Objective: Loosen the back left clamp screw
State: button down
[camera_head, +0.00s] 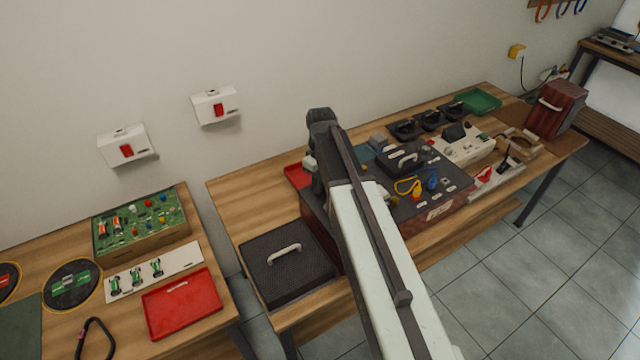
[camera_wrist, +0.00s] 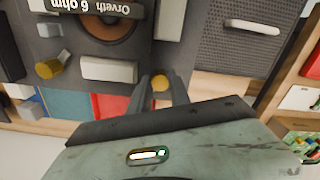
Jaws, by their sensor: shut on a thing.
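The gripped clamp screw (camera_wrist: 160,83) is a round brass knob at the back left of the dark panel, beside a white block (camera_wrist: 108,69). In the wrist view, my gripper (camera_wrist: 161,86) has one dark finger on each side of the knob and is shut on it. A second brass knob (camera_wrist: 48,69) stands apart, beyond the white block. A round brown-ringed part (camera_wrist: 108,28) with the label "Orveth 6 ohm" lies between the two. In the head view the hi-fi unit (camera_head: 437,212) is partly behind my arm, and the gripped screw is hidden.
A dark lidded box with a white handle (camera_head: 287,262) stands left of the unit. A red tray (camera_head: 293,170) lies close behind it. A handled black block (camera_head: 400,160) and yellow and blue parts (camera_head: 432,180) stand on its right side.

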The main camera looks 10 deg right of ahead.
jog(key=c, duration=1.2)
grip_release()
notch_tip(320, 180, up, 8)
jog(key=p, duration=0.8)
jog(key=shift+f, duration=0.15)
